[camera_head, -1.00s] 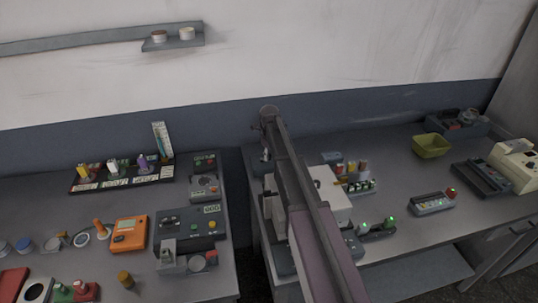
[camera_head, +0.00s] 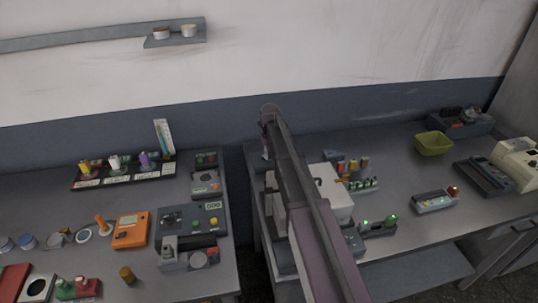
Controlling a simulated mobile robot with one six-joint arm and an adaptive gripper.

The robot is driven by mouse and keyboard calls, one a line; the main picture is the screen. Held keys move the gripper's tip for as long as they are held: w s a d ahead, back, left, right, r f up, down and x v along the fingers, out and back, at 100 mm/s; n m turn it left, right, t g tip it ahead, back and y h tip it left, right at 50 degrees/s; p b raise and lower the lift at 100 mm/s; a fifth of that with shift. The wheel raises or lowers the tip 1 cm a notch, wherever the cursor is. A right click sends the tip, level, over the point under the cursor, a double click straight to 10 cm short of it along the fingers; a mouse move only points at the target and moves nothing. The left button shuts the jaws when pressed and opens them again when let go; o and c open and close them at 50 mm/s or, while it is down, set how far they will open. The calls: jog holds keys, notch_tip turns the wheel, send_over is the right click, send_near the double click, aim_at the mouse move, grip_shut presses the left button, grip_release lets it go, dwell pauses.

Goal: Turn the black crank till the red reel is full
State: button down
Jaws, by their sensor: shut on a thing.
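My arm (camera_head: 302,205) rises from the bottom edge and bends at its elbow over the right bench. Its far part drops behind the near link, so my gripper is hidden, along with whatever it holds. A pale box-shaped device (camera_head: 338,207) stands on the bench, partly behind my arm. A small dark curved mark shows on its top. I cannot make out the black crank or the red reel; they may be hidden behind my arm.
The left bench holds an orange meter (camera_head: 131,231), a dark control box (camera_head: 190,221) and a bottle rack (camera_head: 123,172). On the right bench are a yellow-green bin (camera_head: 433,144) and a small lamp unit (camera_head: 435,202). A gap separates the benches.

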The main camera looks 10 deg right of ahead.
jog(key=c, duration=0.6)
grip_release()
jog(key=shift+o, duration=0.2)
jog(key=shift+r, duration=0.1)
